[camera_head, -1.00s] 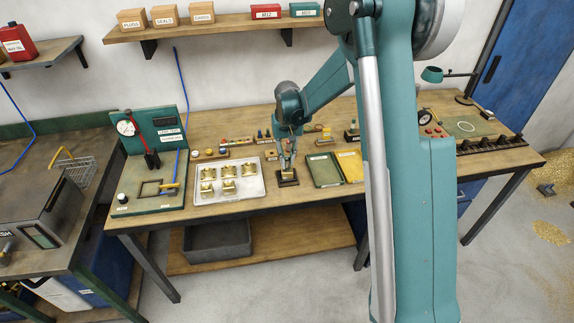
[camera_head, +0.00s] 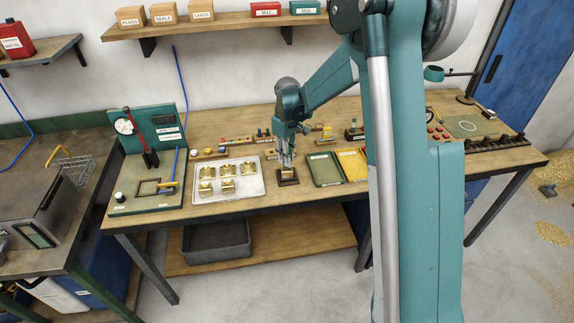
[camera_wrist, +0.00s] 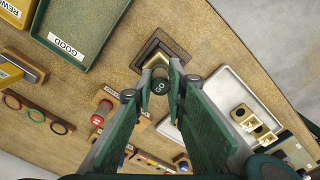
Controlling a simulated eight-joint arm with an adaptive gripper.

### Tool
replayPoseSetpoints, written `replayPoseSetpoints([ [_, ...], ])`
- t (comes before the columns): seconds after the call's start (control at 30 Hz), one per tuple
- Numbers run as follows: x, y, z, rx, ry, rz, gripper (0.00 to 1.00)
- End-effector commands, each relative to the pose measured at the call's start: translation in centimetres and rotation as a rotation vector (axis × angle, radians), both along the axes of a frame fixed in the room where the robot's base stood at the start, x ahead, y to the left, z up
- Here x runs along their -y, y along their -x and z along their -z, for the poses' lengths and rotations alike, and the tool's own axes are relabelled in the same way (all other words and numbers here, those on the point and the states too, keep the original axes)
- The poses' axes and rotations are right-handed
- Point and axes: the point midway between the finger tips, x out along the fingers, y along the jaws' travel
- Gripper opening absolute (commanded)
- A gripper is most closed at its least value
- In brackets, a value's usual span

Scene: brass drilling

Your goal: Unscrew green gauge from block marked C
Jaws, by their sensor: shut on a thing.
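A brass block (camera_head: 288,174) sits in a dark square holder (camera_head: 288,182) near the front of the bench, right of the tray. The holder also shows in the wrist view (camera_wrist: 150,48). My gripper (camera_head: 286,160) points down over the block. In the wrist view its two fingers (camera_wrist: 160,80) close on the sides of a small dark green round gauge (camera_wrist: 160,88) with pale markings on its end. The gauge stands over the block; its lower part is hidden, and I cannot tell whether its thread is engaged. No letter on the block is readable.
A white tray (camera_head: 257,190) with several brass blocks lies left. Green (camera_head: 325,170) and yellow (camera_head: 352,165) trays lie right, the green one labelled GOOD. Small racks of parts (camera_head: 265,139) stand behind. A test stand (camera_head: 150,202) is at the bench's left end.

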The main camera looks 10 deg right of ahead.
Motion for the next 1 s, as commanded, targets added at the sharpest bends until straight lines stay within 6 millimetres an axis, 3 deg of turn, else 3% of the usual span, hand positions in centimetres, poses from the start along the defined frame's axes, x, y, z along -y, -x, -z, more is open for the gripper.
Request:
replayPoseSetpoints([
  [0.5,0.07,-0.01,-0.04,0.000,0.000,-0.380,0.06],
  [0.87,0.07,-0.03,-0.12,0.000,0.000,-0.431,0.06],
  [0.9,0.07,-0.03,-0.11,0.000,0.000,-0.431,0.16],
  [1.0,0.07,-0.03,-0.11,0.000,0.000,-0.431,0.24],
])
